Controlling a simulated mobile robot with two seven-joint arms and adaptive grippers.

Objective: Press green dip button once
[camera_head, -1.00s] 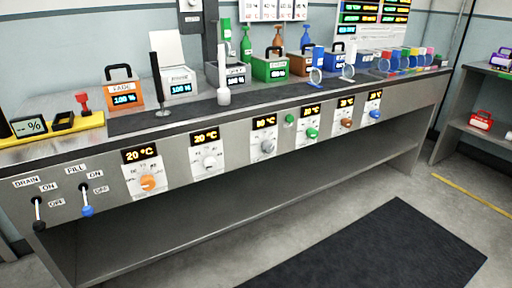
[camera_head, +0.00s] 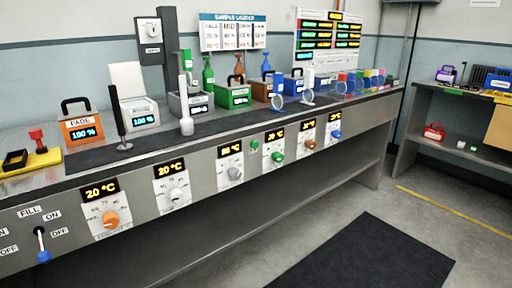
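A small round green button (camera_head: 254,145) sits on the front panel of the long bench, just left of the green dial (camera_head: 276,156). A green box module (camera_head: 234,97) with a black handle and a lit display stands on the bench top above that part of the panel. The frames do not show which of these green parts carries the dip label. Neither of my grippers is in view.
The bench (camera_head: 215,199) bears several dials with lit displays, an orange module (camera_head: 83,126), a white module (camera_head: 139,112) and upright rods. A dark mat (camera_head: 365,255) lies on clear floor in front. A side table (camera_head: 425,105) stands at the right.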

